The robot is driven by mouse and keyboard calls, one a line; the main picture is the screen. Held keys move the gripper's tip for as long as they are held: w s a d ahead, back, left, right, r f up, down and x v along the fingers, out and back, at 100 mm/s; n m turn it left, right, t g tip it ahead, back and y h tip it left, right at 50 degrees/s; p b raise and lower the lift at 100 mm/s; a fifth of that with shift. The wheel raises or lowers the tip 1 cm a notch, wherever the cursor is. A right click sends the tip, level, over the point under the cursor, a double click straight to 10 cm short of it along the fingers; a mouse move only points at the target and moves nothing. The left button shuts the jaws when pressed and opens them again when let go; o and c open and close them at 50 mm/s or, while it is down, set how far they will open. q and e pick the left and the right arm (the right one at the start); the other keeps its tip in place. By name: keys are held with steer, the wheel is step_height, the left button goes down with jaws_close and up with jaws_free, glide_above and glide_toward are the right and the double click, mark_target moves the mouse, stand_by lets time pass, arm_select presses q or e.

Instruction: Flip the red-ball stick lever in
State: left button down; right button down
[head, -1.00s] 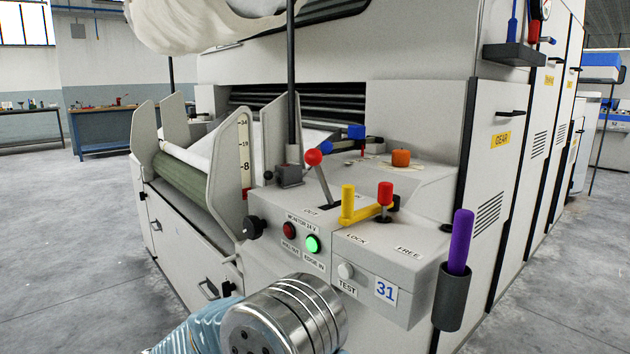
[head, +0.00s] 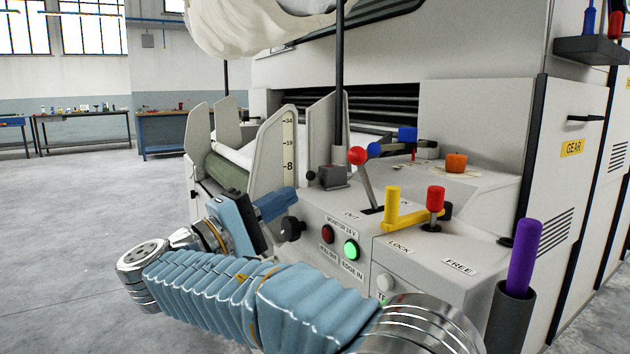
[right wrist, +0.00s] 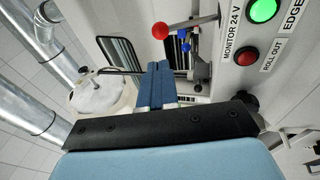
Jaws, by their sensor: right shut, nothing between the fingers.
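The red-ball stick lever (head: 366,182) stands in a dark slot on top of the grey control box, beside the OUT label (head: 351,215). Its stick leans to the left, and its red ball (head: 357,155) is at the upper end. In the right wrist view the ball (right wrist: 160,30) shows above the fingers. My right gripper (head: 291,200) is shut and empty, left of and below the ball and apart from the lever. Its blue fingers (right wrist: 157,67) are together in the wrist view. My left gripper is out of view.
Near the lever are a yellow handle (head: 392,208), a red-topped lever (head: 435,198), a blue-ended lever (head: 407,134) and a black knob (head: 292,229). A lit green button (head: 351,250) is on the front. A purple rod (head: 523,257) stands at the right. Open floor lies left.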

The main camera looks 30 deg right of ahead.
mark_target(350, 158)
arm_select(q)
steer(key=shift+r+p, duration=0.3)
arm_select(e)
steer(key=x, duration=1.3)
steer(key=shift+d, duration=0.15)
